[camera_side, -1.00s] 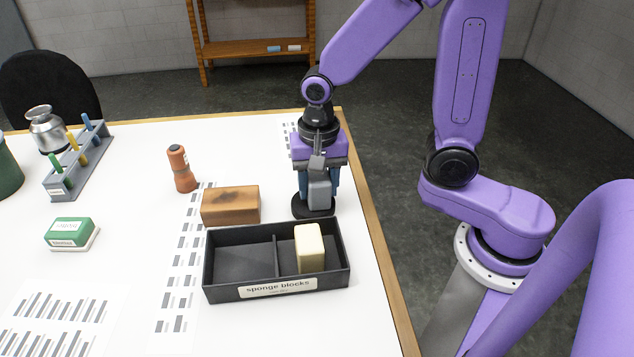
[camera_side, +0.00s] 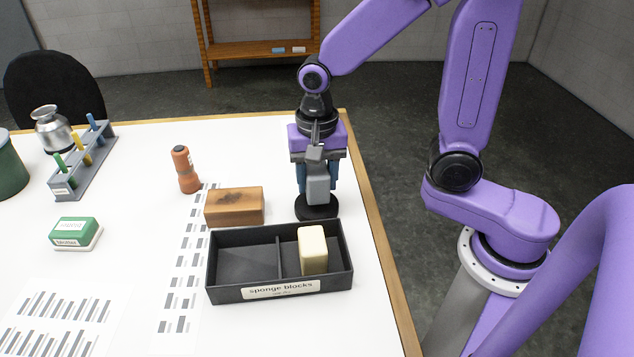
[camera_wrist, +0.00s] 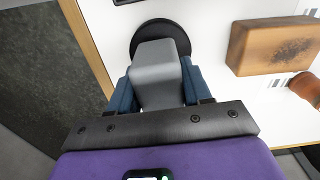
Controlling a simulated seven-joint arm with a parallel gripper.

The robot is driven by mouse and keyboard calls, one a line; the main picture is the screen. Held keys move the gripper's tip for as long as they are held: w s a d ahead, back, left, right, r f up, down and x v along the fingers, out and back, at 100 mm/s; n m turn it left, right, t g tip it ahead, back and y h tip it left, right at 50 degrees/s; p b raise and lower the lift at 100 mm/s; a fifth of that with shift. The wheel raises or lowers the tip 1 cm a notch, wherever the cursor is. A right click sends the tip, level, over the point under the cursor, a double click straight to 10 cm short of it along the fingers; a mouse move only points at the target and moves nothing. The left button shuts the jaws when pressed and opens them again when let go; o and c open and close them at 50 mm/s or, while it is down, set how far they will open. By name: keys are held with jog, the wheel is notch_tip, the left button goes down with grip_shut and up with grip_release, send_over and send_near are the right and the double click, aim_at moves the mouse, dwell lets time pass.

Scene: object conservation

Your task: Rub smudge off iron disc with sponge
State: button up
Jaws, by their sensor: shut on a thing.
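My gripper (camera_side: 318,176) points down at the table's right side, its blue fingers closed on a grey block (camera_side: 318,190), seemingly a sponge. The black iron disc (camera_side: 302,209) lies flat under the block, which appears to rest on it. In the wrist view the grey block (camera_wrist: 155,62) covers much of the disc (camera_wrist: 150,29), and only the disc's far and side rim shows. No smudge can be made out on the visible part. A pale yellow sponge block (camera_side: 312,250) stands in the right compartment of the black sponge box (camera_side: 244,295).
The box stands just in front of the disc. A brown block with a dark smudge (camera_side: 234,207) lies left of it, with an orange-brown bottle (camera_side: 185,170) behind. A green block (camera_side: 74,231) and a tube rack (camera_side: 85,168) are farther left. The table edge is close on the right.

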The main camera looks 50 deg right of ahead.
jog(key=shift+r, duration=0.5)
jog(key=shift+r, duration=2)
